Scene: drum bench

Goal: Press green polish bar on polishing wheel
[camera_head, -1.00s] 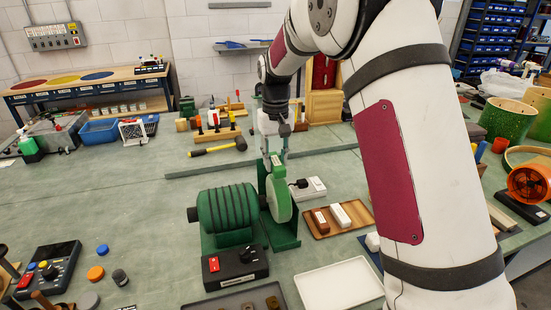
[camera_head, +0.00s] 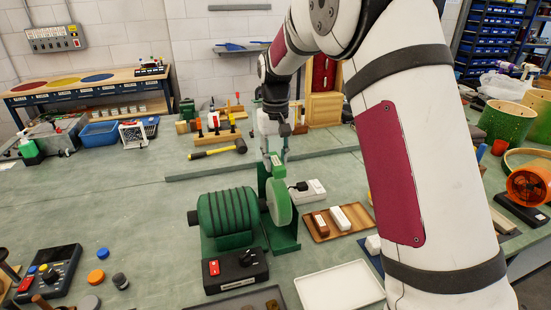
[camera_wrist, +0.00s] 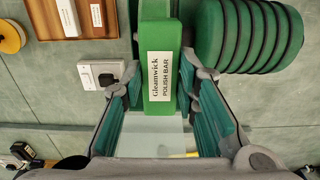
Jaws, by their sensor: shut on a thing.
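The green polish bar, labelled "Gleamwick POLISH BAR", shows large in the wrist view (camera_wrist: 160,75). My gripper (camera_wrist: 163,108) is shut on it, with a finger on each side. In the head view my gripper (camera_head: 276,154) points down over the top of the polishing wheel (camera_head: 281,202), a pale green disc on the right side of the ribbed green motor (camera_head: 228,211). The bar's lower end is at or just above the wheel's upper rim. I cannot tell whether they touch. The motor also shows in the wrist view (camera_wrist: 248,35); the wheel is not clear there.
A dark switch box (camera_head: 236,271) stands in front of the motor. A wooden tray (camera_head: 322,237) with blocks and a white tray (camera_head: 341,290) lie to the right. A white socket box (camera_head: 310,189) sits behind the wheel. Open bench lies left of the motor.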

